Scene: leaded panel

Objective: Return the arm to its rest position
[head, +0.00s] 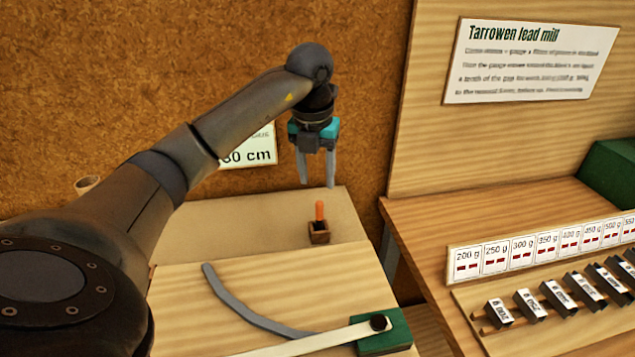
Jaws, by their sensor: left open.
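My left arm comes in from the left and reaches over the work table (180,280). My left gripper (317,184) hangs at its end with fingers pointing down. It is open, with nothing between the fingers. Below it, a small orange-handled tool (320,211) stands upright in a small brown block holder (319,236); the fingertips are apart from it. My right gripper is not in view.
A curved grey strip (248,312), a pale bar (315,341) and a green block (385,330) lie at the table's front. At right, a bench holds labelled weights (558,297), a label row (522,248) and a green box (612,170). A corkboard (130,60) stands behind.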

